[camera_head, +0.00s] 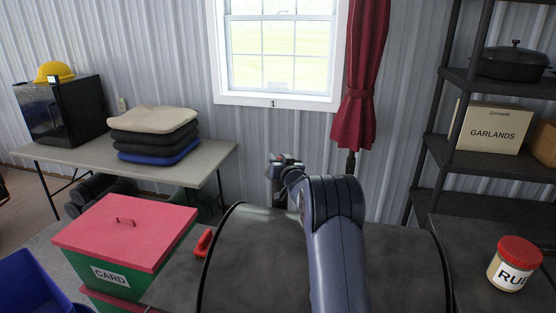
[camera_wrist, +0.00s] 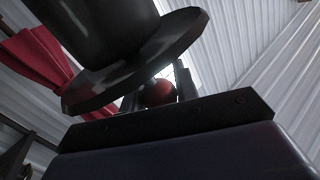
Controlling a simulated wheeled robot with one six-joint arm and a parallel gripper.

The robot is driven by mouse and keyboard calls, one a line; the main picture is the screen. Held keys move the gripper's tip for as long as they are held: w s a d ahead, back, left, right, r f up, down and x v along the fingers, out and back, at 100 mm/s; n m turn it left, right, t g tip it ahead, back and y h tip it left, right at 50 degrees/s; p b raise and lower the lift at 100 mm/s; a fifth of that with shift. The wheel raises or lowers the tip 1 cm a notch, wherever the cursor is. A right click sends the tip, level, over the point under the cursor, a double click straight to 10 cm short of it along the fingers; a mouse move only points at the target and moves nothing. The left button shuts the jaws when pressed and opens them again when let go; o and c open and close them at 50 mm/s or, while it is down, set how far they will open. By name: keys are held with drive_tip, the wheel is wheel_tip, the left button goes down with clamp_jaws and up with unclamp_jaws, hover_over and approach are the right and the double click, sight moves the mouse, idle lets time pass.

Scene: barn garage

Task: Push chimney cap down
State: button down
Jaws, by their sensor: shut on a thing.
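My gripper (camera_head: 284,165) is above the black barrel grill (camera_head: 240,250), left of my arm's elbow, and looks small in the head view. In the wrist view, my gripper's dark fingers (camera_wrist: 158,92) are shut on a round red knob (camera_wrist: 158,93). A dark, wide disc, which looks like the chimney cap (camera_wrist: 120,78), sits tilted right beside the fingers. A thick dark cylinder (camera_wrist: 90,28) adjoins the disc. The fingers partly hide the knob, and I cannot tell how the knob joins the disc. My arm hides part of the grill in the head view.
A red-lidded box marked CARD (camera_head: 125,235) stands left of the grill. A jar with a red lid (camera_head: 514,265) stands at right, near a black shelf (camera_head: 490,165). A table (camera_head: 60,155) with stacked cushions (camera_head: 155,135) is at back left. A red curtain (camera_head: 362,80) hangs behind.

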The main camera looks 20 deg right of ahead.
drive_tip(key=shift+f, duration=0.35)
drive_tip(key=c, duration=1.5)
unclamp_jaws()
drive_tip(key=shift+c, duration=0.2)
drive_tip(key=o, duration=0.4)
drive_tip(key=shift+r, duration=0.1)
drive_tip(key=shift+o, duration=0.2)
drive_tip(key=s+b, duration=0.3)
drive_tip(key=s, duration=0.8)
drive_tip(key=shift+b, duration=0.35)
drive_tip(key=shift+w, duration=0.15)
drive_tip(key=shift+w+r+p, duration=0.1)
drive_tip(key=shift+w+p, duration=1.85)
drive_tip(key=shift+w, duration=3.4)
